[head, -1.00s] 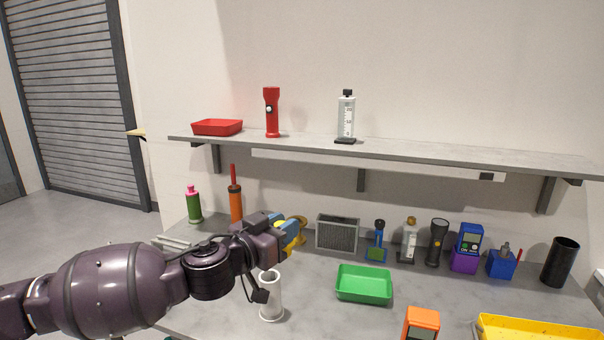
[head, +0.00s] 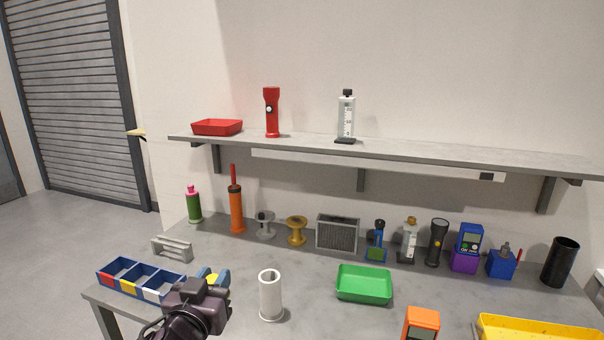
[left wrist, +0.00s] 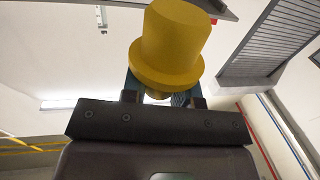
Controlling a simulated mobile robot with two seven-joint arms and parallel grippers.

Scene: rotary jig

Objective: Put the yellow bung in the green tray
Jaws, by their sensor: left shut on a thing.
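The yellow bung (left wrist: 172,45), a stepped plug with a wide flange, is held between the fingers of my left gripper (left wrist: 163,92) in the left wrist view. In the head view my left gripper (head: 213,279) is at the lower left, beside the blue compartment box and left of the white tube; only a little yellow shows between its blue fingers. The green tray (head: 364,284) stands empty on the table, to the right of the gripper and the white tube. My right gripper is not in view.
The white tube (head: 271,296) stands between my left gripper and the green tray. A blue compartment box (head: 143,281) is at the left. An orange device (head: 421,324) and a yellow tray (head: 540,329) are at the front right. Several items line the back below a shelf (head: 380,149).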

